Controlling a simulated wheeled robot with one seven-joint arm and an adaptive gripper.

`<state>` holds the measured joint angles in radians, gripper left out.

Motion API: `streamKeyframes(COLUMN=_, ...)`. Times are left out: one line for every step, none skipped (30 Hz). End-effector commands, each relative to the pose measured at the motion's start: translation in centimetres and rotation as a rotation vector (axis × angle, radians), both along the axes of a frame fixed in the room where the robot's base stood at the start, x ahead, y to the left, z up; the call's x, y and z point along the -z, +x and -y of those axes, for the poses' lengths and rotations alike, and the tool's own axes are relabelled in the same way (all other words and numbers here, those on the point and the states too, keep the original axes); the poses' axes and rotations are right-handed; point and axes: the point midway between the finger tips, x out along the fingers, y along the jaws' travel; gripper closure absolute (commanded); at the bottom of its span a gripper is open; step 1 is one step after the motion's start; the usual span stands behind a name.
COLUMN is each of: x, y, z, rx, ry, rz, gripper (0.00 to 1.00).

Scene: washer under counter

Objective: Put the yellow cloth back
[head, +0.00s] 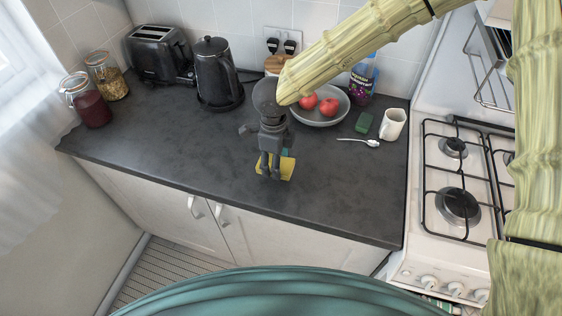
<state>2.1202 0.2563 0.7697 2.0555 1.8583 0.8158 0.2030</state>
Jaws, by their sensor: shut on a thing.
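The yellow cloth (287,169) is at the front middle of the dark counter, right at my gripper's fingertips. My gripper (270,174) points down over it from above and is shut on it. The fingers hide the left part of the cloth. I cannot tell whether the cloth rests on the counter or is held just above it.
The counter (215,150) is clear around my gripper. A toaster (160,54), kettle (217,72) and two jars (86,100) stand at the back left. A bowl of red fruit (322,114), green sponge (363,122), spoon (360,141) and white mug (392,124) are right. A gas stove (450,250) adjoins the counter.

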Motion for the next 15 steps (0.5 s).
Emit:
streamKeyframes(x=0.0, y=0.2, z=0.0, rx=0.001, ry=0.000, rz=0.000, gripper=0.62)
streamKeyframes(x=0.0, y=0.3, z=0.0, rx=0.001, ry=0.000, rz=0.001, gripper=0.62)
streamKeyframes(x=0.0, y=0.5, z=-0.1, rx=0.001, ry=0.000, rz=0.001, gripper=0.62)
streamKeyframes(x=0.0, y=0.7, z=-0.1, rx=0.001, ry=0.000, rz=0.001, gripper=0.62)
streamKeyframes(x=0.0, y=0.9, z=-0.1, rx=0.001, ry=0.000, rz=0.000, gripper=0.62)
streamKeyframes(x=0.0, y=1.2, z=-0.1, rx=0.000, ry=0.000, rz=0.000, gripper=0.62)
streamKeyframes(x=0.5, y=1.1, z=-0.1, rx=-0.001, ry=-0.002, rz=-0.002, gripper=0.62)
streamKeyframes(x=0.9, y=1.0, z=-0.1, rx=-0.002, ry=-0.003, rz=-0.002, gripper=0.62)
streamKeyframes(x=1.4, y=1.0, z=-0.2, rx=-0.002, ry=-0.003, rz=-0.002, gripper=0.62)
streamKeyframes(x=1.8, y=1.0, z=-0.2, rx=-0.002, ry=-0.003, rz=-0.002, gripper=0.62)
streamKeyframes(x=2.3, y=1.0, z=-0.1, rx=-0.002, ry=-0.002, rz=-0.001, gripper=0.62)
streamKeyframes(x=2.8, y=1.0, z=-0.1, rx=-0.002, ry=-0.003, rz=-0.001, gripper=0.62)
streamKeyframes(x=3.1, y=1.0, z=-0.1, rx=-0.001, ry=-0.002, rz=-0.002, gripper=0.62)
streamKeyframes(x=3.3, y=1.0, z=-0.2, rx=-0.001, ry=-0.001, rz=-0.001, gripper=0.62)
streamKeyframes(x=3.5, y=1.1, z=-0.2, rx=-0.001, ry=0.000, rz=0.000, gripper=0.62)
